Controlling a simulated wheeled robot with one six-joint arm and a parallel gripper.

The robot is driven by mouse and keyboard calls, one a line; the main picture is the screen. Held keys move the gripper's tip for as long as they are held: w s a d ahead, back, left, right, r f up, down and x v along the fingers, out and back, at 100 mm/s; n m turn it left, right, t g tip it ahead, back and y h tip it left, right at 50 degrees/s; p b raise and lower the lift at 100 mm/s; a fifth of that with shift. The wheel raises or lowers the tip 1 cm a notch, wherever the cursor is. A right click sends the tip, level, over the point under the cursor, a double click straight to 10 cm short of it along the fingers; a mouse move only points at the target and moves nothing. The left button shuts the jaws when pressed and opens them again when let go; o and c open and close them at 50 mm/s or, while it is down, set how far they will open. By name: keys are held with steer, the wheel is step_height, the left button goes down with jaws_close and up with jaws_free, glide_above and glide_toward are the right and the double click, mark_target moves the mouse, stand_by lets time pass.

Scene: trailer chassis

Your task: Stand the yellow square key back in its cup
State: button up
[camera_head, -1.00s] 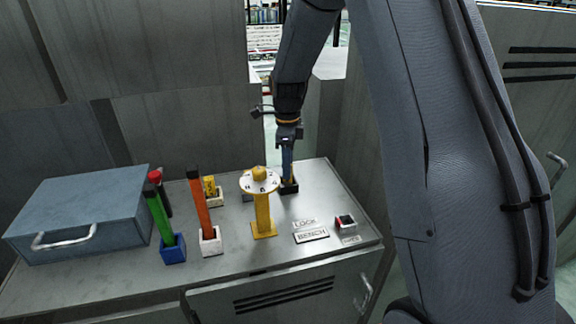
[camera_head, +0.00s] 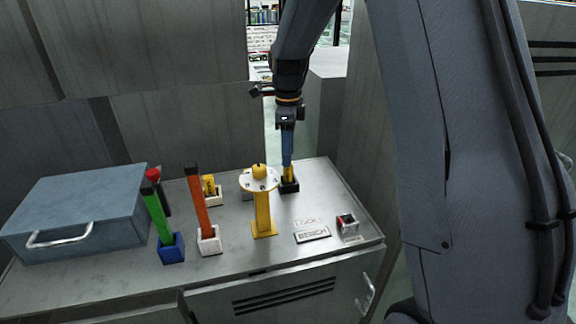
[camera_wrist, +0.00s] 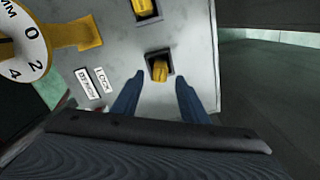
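A yellow key (camera_head: 290,174) stands in a black cup (camera_head: 289,187) at the back right of the bench. It looks upright, with its top above the rim. In the wrist view the key (camera_wrist: 160,70) sits inside the square cup (camera_wrist: 151,56). My gripper (camera_head: 288,162) is right above the key, pointing down. In the wrist view its two blue fingers (camera_wrist: 158,90) are spread apart with nothing between them, and the key shows beyond their tips.
A yellow post with a white dial (camera_head: 259,180) stands left of the black cup. Further left are a yellow piece in a white cup (camera_head: 214,198), an orange bar (camera_head: 197,207), a green bar (camera_head: 157,217) and a blue-grey box (camera_head: 75,212). Labels (camera_head: 312,235) and a small box (camera_head: 347,224) lie front right.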

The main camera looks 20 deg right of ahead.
step_height(320, 180, up, 7)
steer(key=b, duration=0.2)
steer(key=s+f+n, duration=0.4)
steer(key=s+n, duration=0.3)
steer(key=s, duration=0.1)
steer(key=s+f+n, duration=0.3)
steer(key=s+n, duration=0.5)
steer(key=s+f+n+t, duration=0.1)
steer(key=s+f+n, duration=0.3)
steer(key=s+n, duration=0.3)
steer(key=shift+s+f, duration=0.2)
steer(key=shift+s, duration=0.35)
steer(key=shift+s+f, duration=0.15)
steer(key=shift+s, duration=0.35)
